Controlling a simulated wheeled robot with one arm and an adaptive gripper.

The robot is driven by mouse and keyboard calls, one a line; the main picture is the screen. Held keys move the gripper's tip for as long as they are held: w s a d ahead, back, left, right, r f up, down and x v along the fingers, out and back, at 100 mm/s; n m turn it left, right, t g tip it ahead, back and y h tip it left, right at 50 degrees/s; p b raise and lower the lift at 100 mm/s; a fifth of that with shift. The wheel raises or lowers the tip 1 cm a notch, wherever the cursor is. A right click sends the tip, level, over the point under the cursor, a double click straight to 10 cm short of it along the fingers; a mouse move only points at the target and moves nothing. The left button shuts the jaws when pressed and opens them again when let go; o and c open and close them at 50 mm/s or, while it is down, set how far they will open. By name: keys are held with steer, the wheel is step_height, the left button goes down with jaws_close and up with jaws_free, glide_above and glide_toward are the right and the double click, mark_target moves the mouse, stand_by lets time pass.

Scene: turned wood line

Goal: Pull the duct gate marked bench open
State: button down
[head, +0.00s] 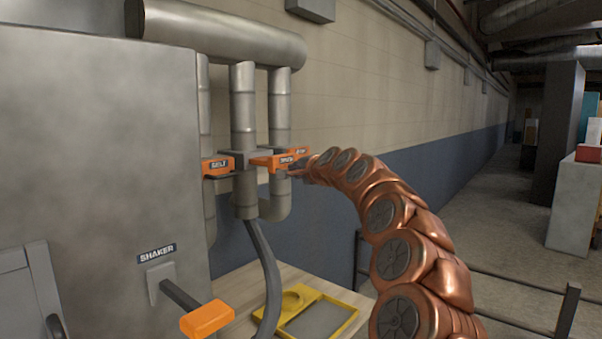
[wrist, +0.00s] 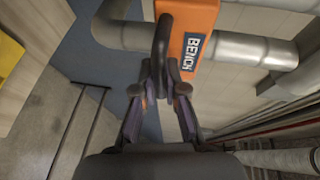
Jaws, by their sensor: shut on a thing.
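The orange gate plate marked BENCH (wrist: 198,30) is in the upper middle of the wrist view, against a grey duct pipe (wrist: 252,50). A dark handle (wrist: 162,42) stands up at its left side. My gripper (wrist: 163,72) has its two fingers closed in on this handle. In the head view my gripper (head: 299,168) is at the right end of the middle orange gate plate (head: 272,160), whose label is too small to read surely. My fingertips are partly hidden there. How far the plate is drawn out of its duct I cannot tell.
Another orange gate (head: 217,166) is at the left pipe, and a third (head: 297,151) is partly hidden behind. A grey cabinet marked SHAKER (head: 100,140) with an orange-ended lever (head: 207,319) stands at left. A yellow tray (head: 347,324) lies on the bench below.

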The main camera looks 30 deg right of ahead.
steer(key=shift+d+f, duration=0.1)
steer(key=shift+f, duration=0.05)
steer(key=c, duration=1.5)
jaws_free()
steer(key=shift+s+d, duration=0.1)
steer(key=shift+s, duration=0.15)
steer(key=o, duration=0.3)
steer(key=s+r, duration=0.2)
steer(key=s, duration=0.9)
steer(key=shift+s+r, duration=0.25)
steer(key=shift+s, duration=0.15)
steer(key=shift+a, duration=0.2)
